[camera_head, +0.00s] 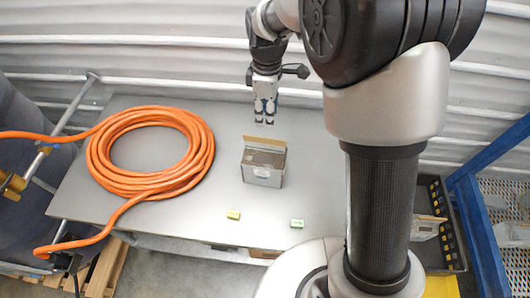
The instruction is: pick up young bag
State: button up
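A small grey open-topped box or bag (262,176) stands upright on the grey table, with a brown inside and a tan flap raised at its back. Its label is too small to read, so I cannot tell whether it is the young bag. My gripper (265,121) points down above and behind it, apart from it. The two fingers look parted with nothing between them. A second pale packet (428,227) leans in the dark bin at the right, partly hidden by my arm.
A coiled orange hose (201,160) covers the left of the table (315,175). A yellow block (233,215) and a green block (297,223) lie near the front edge. A dark bin (447,245) and blue frame (484,235) stand at right. A corrugated wall rises behind.

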aim_at(264, 139)
notch_tip(264, 139, down, 9)
jog(key=shift+w+a+r, duration=0.1)
jog(key=shift+a, duration=0.05)
jog(key=shift+a+f, duration=0.2)
jog(key=shift+f, duration=2.5)
jog(key=shift+c, duration=0.2)
grip_shut()
jog(key=shift+r, duration=0.15)
